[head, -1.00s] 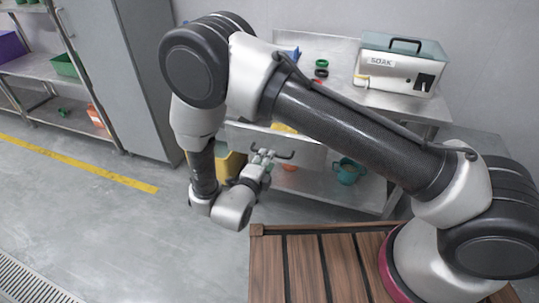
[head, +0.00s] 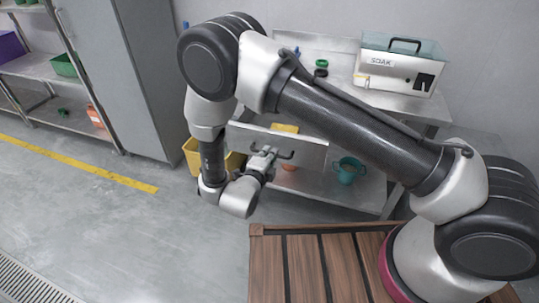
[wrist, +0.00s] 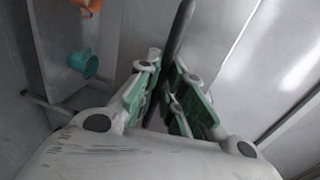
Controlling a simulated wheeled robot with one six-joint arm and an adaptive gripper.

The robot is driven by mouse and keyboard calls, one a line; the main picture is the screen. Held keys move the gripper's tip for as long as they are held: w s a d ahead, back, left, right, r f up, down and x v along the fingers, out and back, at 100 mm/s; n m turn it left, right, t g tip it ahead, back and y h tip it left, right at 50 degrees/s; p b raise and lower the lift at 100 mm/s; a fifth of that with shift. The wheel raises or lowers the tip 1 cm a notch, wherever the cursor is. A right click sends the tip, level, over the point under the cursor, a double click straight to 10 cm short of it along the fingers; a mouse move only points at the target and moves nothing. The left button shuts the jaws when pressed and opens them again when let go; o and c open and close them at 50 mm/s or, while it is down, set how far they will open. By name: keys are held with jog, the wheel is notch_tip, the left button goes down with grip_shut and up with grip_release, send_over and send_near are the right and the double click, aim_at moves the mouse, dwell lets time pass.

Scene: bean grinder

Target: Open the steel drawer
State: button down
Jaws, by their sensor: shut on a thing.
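The steel drawer (head: 305,152) is under the bench, its grey front facing my side. A yellow thing (head: 285,128) shows just above its top edge, so the drawer looks at least partly out; my arm hides much of its upper side. Its dark bar handle (head: 288,155) stands off the front. My gripper (head: 264,157) is at this handle. In the wrist view, the green-padded fingers of my gripper (wrist: 168,95) are shut on the dark handle bar (wrist: 181,30), which runs between them. The drawer front (wrist: 225,50) is beside the bar at right.
A grey box labelled SOAK (head: 385,72) stands on the steel bench. A teal mug (head: 347,172) is on the lower shelf, and it shows in the wrist view (wrist: 83,64). A yellow bin (head: 192,158) stands left of the drawer. Open floor (head: 110,230) lies to the left.

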jog(key=v, duration=0.3)
jog(key=f+v, duration=0.1)
jog(key=shift+s+a+r, duration=0.1)
jog(key=shift+s+a, duration=0.05)
jog(key=shift+s, duration=0.15)
jog(key=c, duration=1.5)
grip_release()
jog(key=v, duration=1.2)
